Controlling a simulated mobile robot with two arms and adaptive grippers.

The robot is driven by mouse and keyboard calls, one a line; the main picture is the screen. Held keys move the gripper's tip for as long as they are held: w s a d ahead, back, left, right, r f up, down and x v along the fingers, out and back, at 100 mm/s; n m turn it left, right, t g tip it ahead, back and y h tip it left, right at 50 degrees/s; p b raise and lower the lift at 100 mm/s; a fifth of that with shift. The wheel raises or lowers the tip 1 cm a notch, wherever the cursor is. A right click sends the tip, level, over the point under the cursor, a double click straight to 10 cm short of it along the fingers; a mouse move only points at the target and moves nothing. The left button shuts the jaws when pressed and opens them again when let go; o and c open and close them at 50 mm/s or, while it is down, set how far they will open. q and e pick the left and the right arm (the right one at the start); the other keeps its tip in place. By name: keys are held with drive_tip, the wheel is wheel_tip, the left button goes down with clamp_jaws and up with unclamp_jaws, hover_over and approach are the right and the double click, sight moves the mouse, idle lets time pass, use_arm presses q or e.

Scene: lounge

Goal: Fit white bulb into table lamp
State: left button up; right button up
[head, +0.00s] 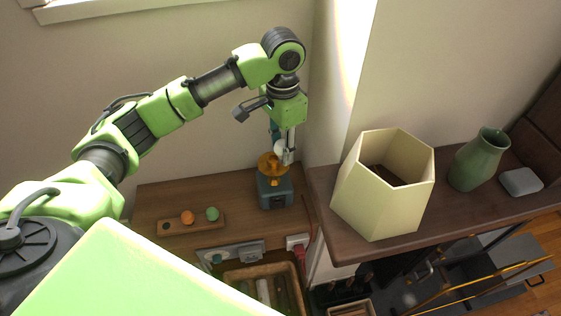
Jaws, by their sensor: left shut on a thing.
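My left gripper (283,148) reaches down from above and is shut on the white bulb (279,149), which is small and partly hidden by the fingers. Directly below is the table lamp, with a blue-grey base (275,193) and an orange-brass upper part (272,164), upright on the wooden cabinet top. The bulb is right at the lamp's top; I cannot tell whether it touches or sits in the socket. My right gripper is not in view.
A wooden holder (176,226) with an orange ball-shaped piece (187,217) and a green one (212,213) lies left of the lamp. An open wooden box (299,269) is in front. On the right shelf stand a cream hexagonal shade (372,208) and a green vase (478,163). A wall corner is close right of my gripper.

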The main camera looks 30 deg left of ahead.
use_arm(q)
drive_tip(key=w+a+r+m+p, duration=0.1)
drive_tip(key=w+a+m+p, duration=0.2)
drive_tip(key=w+a+p, duration=0.1)
drive_tip(key=shift+m, duration=0.6)
drive_tip(key=shift+w+a+f, duration=0.15)
drive_tip(key=shift+a+f, duration=0.05)
drive_tip(key=shift+f, duration=0.75)
drive_tip(key=shift+w+a+f, duration=0.15)
drive_tip(key=shift+f, duration=0.85)
drive_tip(key=shift+w+a+f, duration=0.15)
drive_tip(key=shift+a+f, duration=0.05)
drive_tip(key=shift+f, duration=1)
drive_tip(key=shift+f, duration=0.25)
drive_tip(key=shift+f+b, duration=0.35)
drive_tip(key=shift+f, duration=1)
drive_tip(key=o, duration=1.2)
drive_tip(key=shift+r, duration=0.15)
